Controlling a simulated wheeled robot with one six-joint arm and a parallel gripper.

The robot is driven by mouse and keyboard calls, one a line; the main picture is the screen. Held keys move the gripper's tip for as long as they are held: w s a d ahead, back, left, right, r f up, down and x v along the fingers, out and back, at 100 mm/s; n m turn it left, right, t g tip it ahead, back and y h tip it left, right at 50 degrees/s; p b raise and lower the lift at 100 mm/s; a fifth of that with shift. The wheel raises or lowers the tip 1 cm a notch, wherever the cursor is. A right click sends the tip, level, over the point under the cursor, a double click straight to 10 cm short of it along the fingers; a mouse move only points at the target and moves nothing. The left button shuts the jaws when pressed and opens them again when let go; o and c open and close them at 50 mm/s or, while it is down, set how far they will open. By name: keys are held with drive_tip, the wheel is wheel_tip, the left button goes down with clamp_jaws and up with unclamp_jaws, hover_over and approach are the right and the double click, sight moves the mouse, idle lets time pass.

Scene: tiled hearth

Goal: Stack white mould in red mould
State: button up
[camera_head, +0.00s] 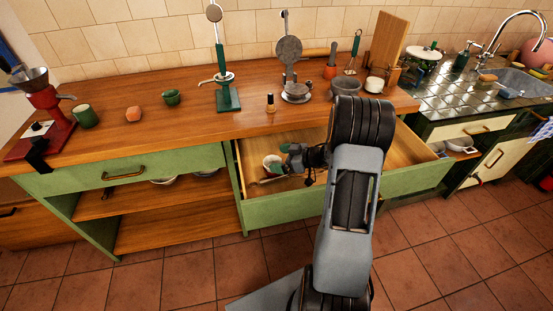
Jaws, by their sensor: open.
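My gripper (294,165) is over the open drawer (405,146), its jaws open and pointing left. A small white round vessel (271,160) with something green at it sits in the drawer, just left of the jaws; it may be the white mould. I cannot tell whether the jaws touch it. Another small white pot (374,84) stands on the counter at the back right. My arm hides part of the drawer and counter.
The wooden counter (190,122) holds a red grinder (50,115), green cups (86,116), a green stand (227,95), a small bottle (270,103) and a grey bowl (346,87). A sink (515,82) is at the right. The counter's front middle is clear.

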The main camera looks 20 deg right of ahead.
drive_tip(key=v, duration=0.5)
drive_tip(key=shift+w+d+r, duration=0.1)
drive_tip(key=shift+d+r, duration=0.05)
drive_tip(key=shift+r, duration=0.1)
drive_tip(key=w+r+m+t+h, duration=0.25)
drive_tip(key=r+m+h, duration=0.25)
drive_tip(key=r+h, duration=0.55)
drive_tip(key=s+a+m+g, duration=0.2)
drive_tip(key=s+a+g, duration=0.2)
drive_tip(key=s+a, duration=0.3)
drive_tip(key=s+a+m+g, duration=0.2)
drive_tip(key=s+a+g, duration=0.3)
drive_tip(key=s, duration=0.8)
drive_tip(key=a+f+y, duration=0.1)
drive_tip(key=a, duration=0.2)
drive_tip(key=shift+a, duration=0.25)
